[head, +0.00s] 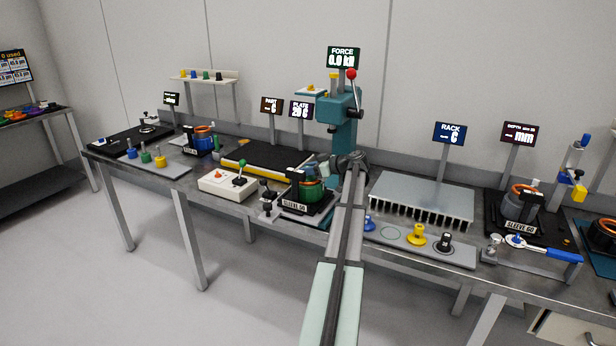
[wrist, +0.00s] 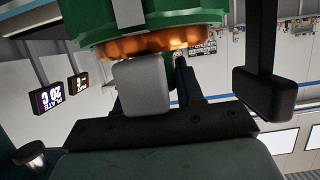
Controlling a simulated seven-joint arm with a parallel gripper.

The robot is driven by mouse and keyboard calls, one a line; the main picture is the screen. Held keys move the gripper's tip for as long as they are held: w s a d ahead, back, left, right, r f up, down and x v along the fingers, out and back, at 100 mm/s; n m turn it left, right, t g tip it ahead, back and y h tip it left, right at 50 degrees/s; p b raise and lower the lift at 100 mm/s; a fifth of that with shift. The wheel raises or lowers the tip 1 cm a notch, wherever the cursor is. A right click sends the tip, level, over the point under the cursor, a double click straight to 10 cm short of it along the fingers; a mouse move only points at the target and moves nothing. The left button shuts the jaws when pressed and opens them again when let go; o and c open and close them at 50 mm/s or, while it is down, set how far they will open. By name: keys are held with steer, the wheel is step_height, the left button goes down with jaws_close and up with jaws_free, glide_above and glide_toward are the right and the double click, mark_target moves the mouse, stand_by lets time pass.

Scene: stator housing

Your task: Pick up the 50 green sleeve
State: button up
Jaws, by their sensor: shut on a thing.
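My gripper (head: 350,163) is at the middle of the bench, in front of the teal press. A green-ringed spot (head: 391,232) on the grey sleeve tray (head: 400,250) is empty. A green stator housing (head: 311,191) with copper windings sits in a black fixture just left of my gripper. A large green body with a copper ring (wrist: 150,35) fills the top of the wrist view, close to the fingers.
Blue (head: 370,222), yellow (head: 417,238) and black (head: 444,243) sleeves stand on the grey tray. The teal press (head: 343,125) rises behind my gripper. A finned metal rack (head: 425,195) lies to the right. Another green piece (head: 145,155) stands on the far left tray.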

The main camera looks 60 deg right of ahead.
jaws_close()
